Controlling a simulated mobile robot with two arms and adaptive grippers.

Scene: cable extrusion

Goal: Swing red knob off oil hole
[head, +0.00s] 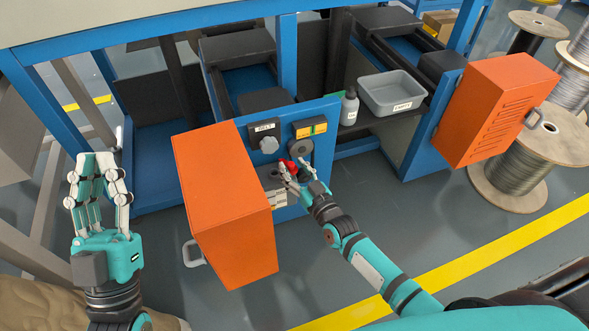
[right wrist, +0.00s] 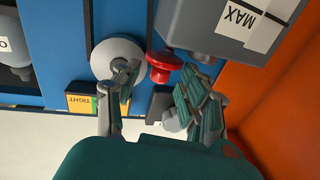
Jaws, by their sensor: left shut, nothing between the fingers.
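The red knob (head: 291,166) sits on the blue machine panel, just above a grey box with labels (head: 268,181). In the right wrist view the red knob (right wrist: 163,67) stands beside a round grey disc (right wrist: 117,60) and the grey box marked MAX (right wrist: 235,24). My right gripper (head: 300,173) is at the panel with its fingers apart; in its wrist view the fingers (right wrist: 158,78) lie on either side of the knob, with a gap showing. I cannot make out the oil hole. My left gripper (head: 97,183) is shut and empty, upright at the far left.
An orange door (head: 225,200) stands out left of the panel; another orange box (head: 490,110) is at the right. A grey bin (head: 392,92) and a bottle (head: 349,108) stand on a shelf. Cable spools (head: 530,160) stand at the right. The floor in front is clear.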

